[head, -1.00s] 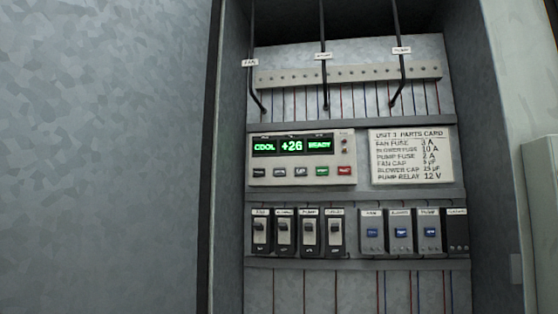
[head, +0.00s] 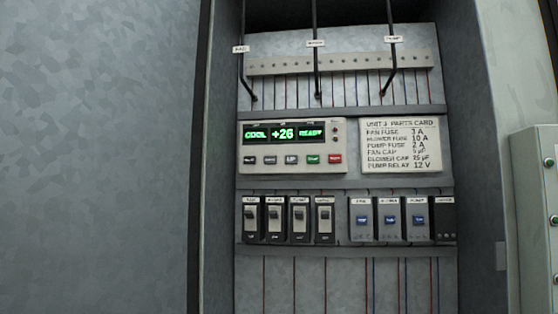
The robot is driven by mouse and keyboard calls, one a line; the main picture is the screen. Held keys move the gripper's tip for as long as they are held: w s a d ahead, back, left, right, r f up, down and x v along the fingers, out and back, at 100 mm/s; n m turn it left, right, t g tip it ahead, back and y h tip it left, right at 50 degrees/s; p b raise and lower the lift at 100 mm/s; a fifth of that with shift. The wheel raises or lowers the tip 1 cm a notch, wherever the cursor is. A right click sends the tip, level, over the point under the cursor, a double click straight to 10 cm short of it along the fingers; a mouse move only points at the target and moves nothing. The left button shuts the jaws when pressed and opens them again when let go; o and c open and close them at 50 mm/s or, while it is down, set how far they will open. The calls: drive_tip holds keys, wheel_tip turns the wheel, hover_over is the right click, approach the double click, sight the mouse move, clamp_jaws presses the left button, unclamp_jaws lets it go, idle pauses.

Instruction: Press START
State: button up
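The controller panel (head: 291,146) is a pale box mounted in the upper middle of the open cabinet. Its green display (head: 284,133) reads COOL, +26 and READY. The button labels are too small to read surely; the green one looks like START. My gripper is not in view.
Below the panel are several black breakers (head: 298,219) and blue-marked relays (head: 389,219). A parts card (head: 401,146) hangs to the right. A large grey door or wall (head: 95,160) fills the left. A box with green buttons (head: 537,215) stands at the right edge.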

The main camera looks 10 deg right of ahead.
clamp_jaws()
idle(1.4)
